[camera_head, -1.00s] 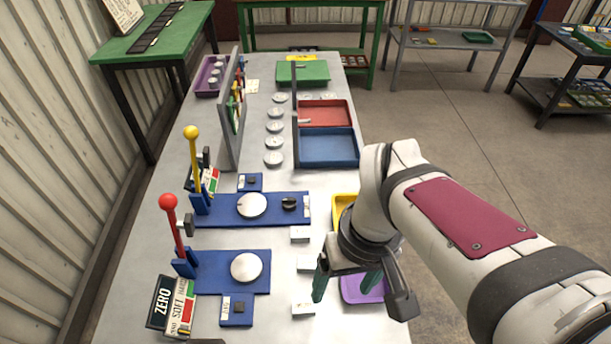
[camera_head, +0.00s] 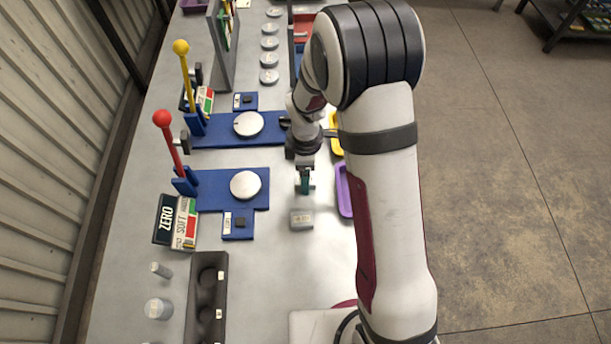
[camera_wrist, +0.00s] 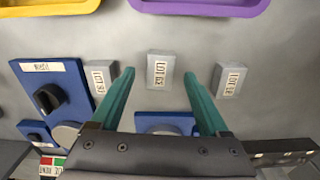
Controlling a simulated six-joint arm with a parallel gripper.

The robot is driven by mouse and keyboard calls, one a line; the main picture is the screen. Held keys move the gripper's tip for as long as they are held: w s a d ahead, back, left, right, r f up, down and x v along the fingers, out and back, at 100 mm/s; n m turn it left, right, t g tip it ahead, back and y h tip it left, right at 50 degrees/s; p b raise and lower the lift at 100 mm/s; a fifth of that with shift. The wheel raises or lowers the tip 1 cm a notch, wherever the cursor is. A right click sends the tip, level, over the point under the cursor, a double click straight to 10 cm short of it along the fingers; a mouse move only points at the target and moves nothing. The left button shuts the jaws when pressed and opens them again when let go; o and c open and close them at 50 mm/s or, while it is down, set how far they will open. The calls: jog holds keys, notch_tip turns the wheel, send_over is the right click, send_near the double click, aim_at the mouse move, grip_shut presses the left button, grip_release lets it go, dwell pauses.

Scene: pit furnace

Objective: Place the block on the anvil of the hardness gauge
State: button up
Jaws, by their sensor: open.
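My gripper (camera_head: 305,186) points down over the table, left of the purple tray, with its green fingers open. In the wrist view the fingertips (camera_wrist: 159,73) are spread to either side of a small grey labelled block (camera_wrist: 158,70); I cannot tell whether it is between or below them. Similar blocks lie to its left (camera_wrist: 100,77) and right (camera_wrist: 228,79); the latter also shows in the head view (camera_head: 301,219). The red-lever gauge (camera_head: 168,140) has a blue base with a pale round anvil (camera_head: 245,184), bare. The yellow-lever gauge (camera_head: 188,85) has another bare disc (camera_head: 248,123).
The purple tray (camera_head: 344,191) and yellow tray (camera_head: 336,133) lie at the table's right edge. A ZERO/SOFT sign (camera_head: 176,221) stands by the red lever. A dark rack (camera_head: 207,300) and small cylinders (camera_head: 158,309) are in front.

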jog(key=shift+f, duration=0.95)
grip_shut()
